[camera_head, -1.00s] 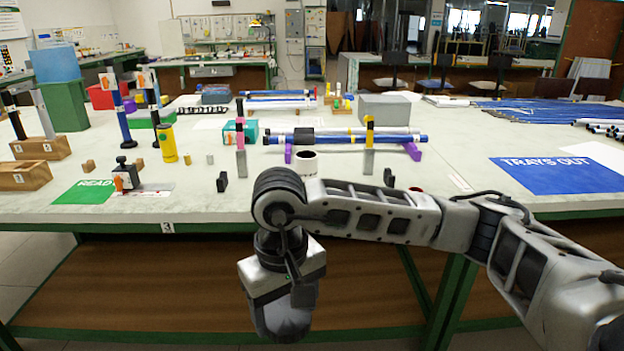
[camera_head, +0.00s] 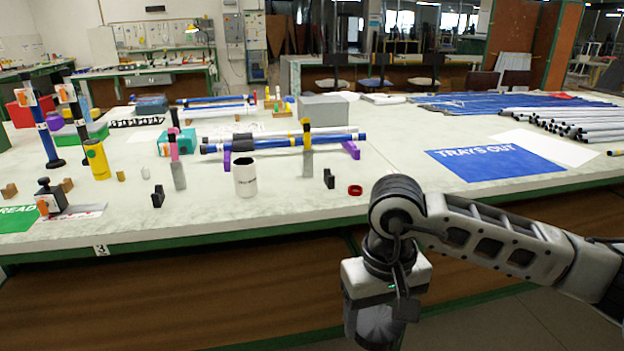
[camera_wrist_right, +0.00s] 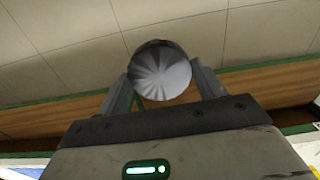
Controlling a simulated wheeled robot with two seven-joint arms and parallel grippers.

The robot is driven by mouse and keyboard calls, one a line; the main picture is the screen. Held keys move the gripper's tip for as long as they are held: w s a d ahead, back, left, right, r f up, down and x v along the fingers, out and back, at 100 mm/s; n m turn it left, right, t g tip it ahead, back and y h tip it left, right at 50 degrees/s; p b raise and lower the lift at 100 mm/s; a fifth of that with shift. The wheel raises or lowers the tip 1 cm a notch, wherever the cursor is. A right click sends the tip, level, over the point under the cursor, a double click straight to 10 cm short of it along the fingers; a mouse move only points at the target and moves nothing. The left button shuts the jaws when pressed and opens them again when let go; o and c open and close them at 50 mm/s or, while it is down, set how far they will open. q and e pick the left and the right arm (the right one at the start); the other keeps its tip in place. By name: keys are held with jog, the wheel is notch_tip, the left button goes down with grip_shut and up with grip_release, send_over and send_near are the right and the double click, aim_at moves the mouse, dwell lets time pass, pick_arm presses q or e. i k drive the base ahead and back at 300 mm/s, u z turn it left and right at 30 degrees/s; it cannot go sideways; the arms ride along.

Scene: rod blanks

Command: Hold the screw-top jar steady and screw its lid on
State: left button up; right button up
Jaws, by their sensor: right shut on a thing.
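My right gripper (camera_wrist_right: 160,82) is shut on a round silver lid (camera_wrist_right: 160,68) with a brushed metal top, one finger on each side of it. A white, open-topped jar (camera_head: 245,178) with dark lettering stands upright on the table near the front, left of my right arm. Nothing holds the jar. My left gripper is not in view.
A red ring (camera_head: 355,190) and small black brackets (camera_head: 329,178) lie near the jar. Behind it a blue rod (camera_head: 335,139) rests on purple supports. A blue "TRAYS OUT" mat (camera_head: 495,157) lies to the right. The table's front right is mostly bare.

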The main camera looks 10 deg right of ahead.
aim_at(244, 170)
jog(key=z, duration=0.05)
jog(key=i, duration=1)
